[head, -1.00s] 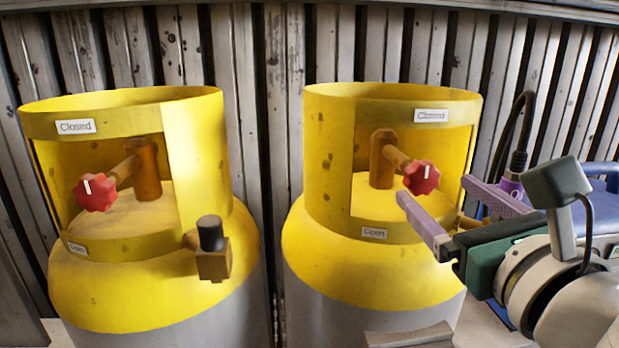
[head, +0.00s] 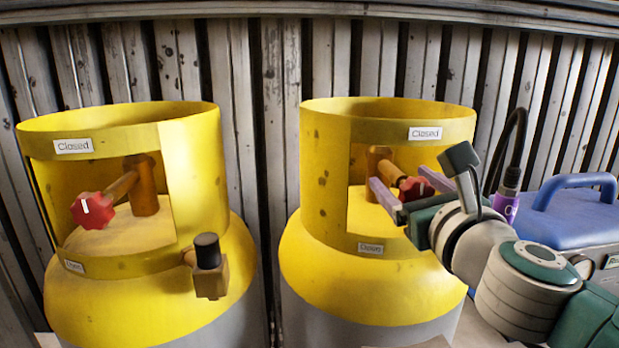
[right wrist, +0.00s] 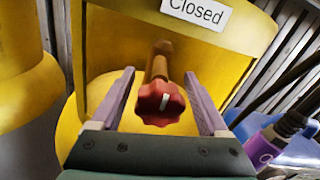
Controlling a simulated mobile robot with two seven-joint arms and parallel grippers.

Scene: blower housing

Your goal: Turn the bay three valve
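Two yellow-topped cylinders stand side by side in the head view, the left cylinder (head: 150,290) and the right cylinder (head: 340,270). Each has a red knob on a brown stem inside its collar opening, with a "Closed" label above and another label below. I cannot tell from the labels which is bay three. My right gripper (head: 398,190) is at the right cylinder's opening, with its purple fingers apart around the right red knob (head: 414,187). In the right wrist view the knob (right wrist: 160,103) sits between the open fingers (right wrist: 162,100), with gaps on both sides. The left red knob (head: 92,210) is free. My left gripper is not in view.
A brown fitting with a black cap (head: 208,252) sticks out from the left cylinder. A blue case (head: 570,215) and a purple bottle-like item with a black hose (head: 507,195) are at the right. A ribbed metal wall (head: 270,90) stands behind.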

